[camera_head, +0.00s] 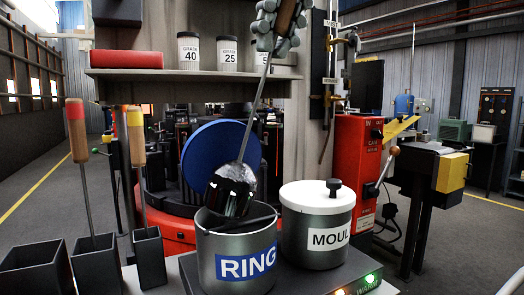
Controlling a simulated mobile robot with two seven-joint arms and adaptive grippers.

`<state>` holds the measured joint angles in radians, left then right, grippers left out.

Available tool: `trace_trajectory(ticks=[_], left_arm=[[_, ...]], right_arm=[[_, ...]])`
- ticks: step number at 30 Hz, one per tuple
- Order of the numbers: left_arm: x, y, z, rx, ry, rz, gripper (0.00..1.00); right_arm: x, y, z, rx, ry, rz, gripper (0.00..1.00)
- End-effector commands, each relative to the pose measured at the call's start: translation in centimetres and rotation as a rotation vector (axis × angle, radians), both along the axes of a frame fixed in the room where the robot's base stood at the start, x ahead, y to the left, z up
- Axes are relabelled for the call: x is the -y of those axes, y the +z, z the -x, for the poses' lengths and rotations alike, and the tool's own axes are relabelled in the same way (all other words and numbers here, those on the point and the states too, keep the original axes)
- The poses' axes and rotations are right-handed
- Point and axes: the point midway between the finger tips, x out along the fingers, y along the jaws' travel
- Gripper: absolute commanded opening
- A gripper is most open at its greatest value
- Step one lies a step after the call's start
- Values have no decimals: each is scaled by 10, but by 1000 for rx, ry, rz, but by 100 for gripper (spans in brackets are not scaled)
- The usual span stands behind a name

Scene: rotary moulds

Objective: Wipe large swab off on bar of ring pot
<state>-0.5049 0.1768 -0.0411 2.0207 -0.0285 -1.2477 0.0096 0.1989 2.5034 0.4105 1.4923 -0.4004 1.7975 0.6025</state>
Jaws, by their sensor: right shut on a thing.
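My right gripper (282,22) is at the top of the head view, shut on the wooden handle of the large swab. The swab's thin rod slants down and left to a shiny black, wet-looking head (231,188). The head is at the mouth of the open grey ring pot (213,262), labelled RING, its lower end level with the rim. A dark bar (259,219) crosses the pot's mouth; I cannot tell whether the head touches it. My left gripper is not in view.
A lidded pot (318,252) labelled MOUL stands right of the ring pot. Two other swabs, red-handled (76,125) and yellow-handled (136,133), stand in dark square holders at left. A shelf (190,74) with grade jars is behind. A blue disc (205,150) stands behind the swab head.

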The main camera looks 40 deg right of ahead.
Motion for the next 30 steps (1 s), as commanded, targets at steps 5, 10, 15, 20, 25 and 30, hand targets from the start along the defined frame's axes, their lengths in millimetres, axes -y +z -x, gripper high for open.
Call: trace_trajectory(ticks=[5, 10, 15, 20, 25, 30], left_arm=[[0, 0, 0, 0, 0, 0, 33], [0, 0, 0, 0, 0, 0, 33], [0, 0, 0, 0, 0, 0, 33], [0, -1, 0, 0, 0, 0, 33], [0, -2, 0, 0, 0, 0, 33], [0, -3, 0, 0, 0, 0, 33]], right_arm=[[0, 1, 0, 1, 0, -1, 0], [0, 1, 0, 2, 0, -1, 0], [0, 0, 0, 1, 0, -1, 0], [0, -2, 0, 1, 0, -1, 0], [0, -4, 0, 2, 0, -1, 0], [0, -7, 0, 2, 0, -1, 0]])
